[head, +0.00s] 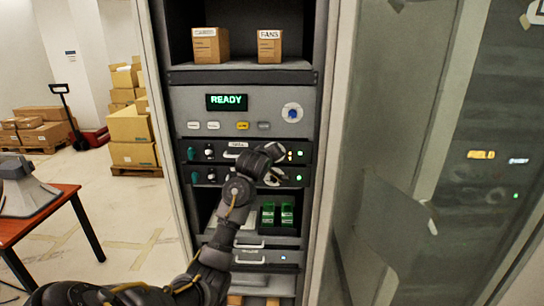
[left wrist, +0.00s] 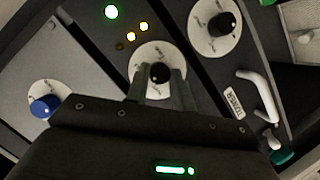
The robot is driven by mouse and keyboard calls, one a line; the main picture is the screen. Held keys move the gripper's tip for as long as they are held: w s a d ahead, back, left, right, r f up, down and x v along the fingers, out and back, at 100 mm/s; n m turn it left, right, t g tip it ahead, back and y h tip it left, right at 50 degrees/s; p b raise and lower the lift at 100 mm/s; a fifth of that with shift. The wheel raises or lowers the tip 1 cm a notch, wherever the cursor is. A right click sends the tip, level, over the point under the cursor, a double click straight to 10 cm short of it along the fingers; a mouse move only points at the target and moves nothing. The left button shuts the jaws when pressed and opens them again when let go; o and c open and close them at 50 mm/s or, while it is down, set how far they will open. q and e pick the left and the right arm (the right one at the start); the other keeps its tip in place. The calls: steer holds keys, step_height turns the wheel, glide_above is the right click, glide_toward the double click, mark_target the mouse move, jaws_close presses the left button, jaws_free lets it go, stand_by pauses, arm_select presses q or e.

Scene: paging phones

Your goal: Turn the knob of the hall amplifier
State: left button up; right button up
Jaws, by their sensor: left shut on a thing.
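The rack holds two dark amplifier units, an upper one (head: 222,152) and a lower one (head: 222,176). Their name labels are too small to read in the head view. My left gripper (head: 272,150) reaches the right part of the upper unit. In the left wrist view my left gripper (left wrist: 160,86) is shut on a black knob (left wrist: 160,73), one finger on each side, over a white round dial. A second black knob (left wrist: 222,24) on a white dial sits on the neighbouring unit, beside a white handle. My right gripper is not in view.
Above the amplifiers is a grey panel with a READY display (head: 227,102) and a blue knob (head: 292,112), also in the left wrist view (left wrist: 45,105). Two small boxes stand on the top shelf (head: 240,77). A glass door (head: 400,180) stands open at right.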

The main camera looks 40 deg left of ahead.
arm_select(q)
steer(key=shift+w+d+m+g+y+b, duration=0.1)
steer(key=shift+m+g+y+b, duration=0.45)
steer(key=shift+m, duration=0.75)
steer(key=shift+w+d+m+g+y+b, duration=0.1)
steer(key=shift+m+g+y+b, duration=0.2)
steer(key=shift+m+g+y, duration=0.75)
steer(key=shift+m, duration=0.35)
steer(key=o, duration=1)
steer(key=shift+t, duration=0.3)
steer(key=shift+s, duration=0.1)
steer(key=b+v, duration=0.5)
steer(key=v, duration=0.5)
steer(key=shift+s+r, duration=0.2)
steer(key=shift+r, duration=0.1)
